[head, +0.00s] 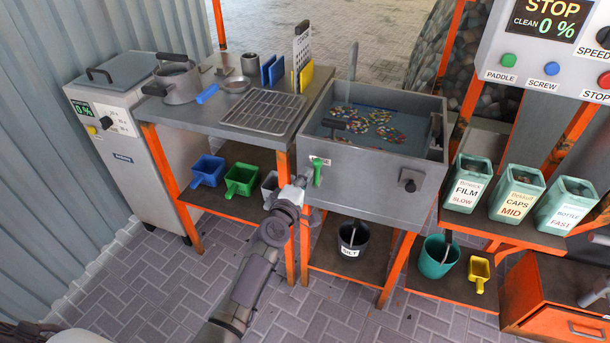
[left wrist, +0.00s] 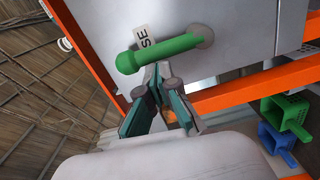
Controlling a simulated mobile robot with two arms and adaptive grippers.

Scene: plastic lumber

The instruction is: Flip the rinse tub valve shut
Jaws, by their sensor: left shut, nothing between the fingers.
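The rinse tub (head: 352,186) is a grey box with water and colourful flakes inside. Its green valve handle (head: 317,173) is on the front panel at the left, by a partly covered label, and stands roughly upright in the head view. In the left wrist view the handle (left wrist: 168,50) runs from a round grey pivot to a thick knob end beside the label. My left gripper (head: 301,184) is shut and empty just beside the handle. In the left wrist view its fingertips (left wrist: 158,73) are close against the handle's edge; I cannot tell whether they touch. My right gripper is not in view.
A dark bucket (head: 353,238) stands on the shelf below the tub. A black knob (head: 409,181) is on the tub's front at the right. An orange table leg (head: 304,245) is close to my left arm. Green (head: 241,179) and blue (head: 207,170) scoops lie on the left shelf.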

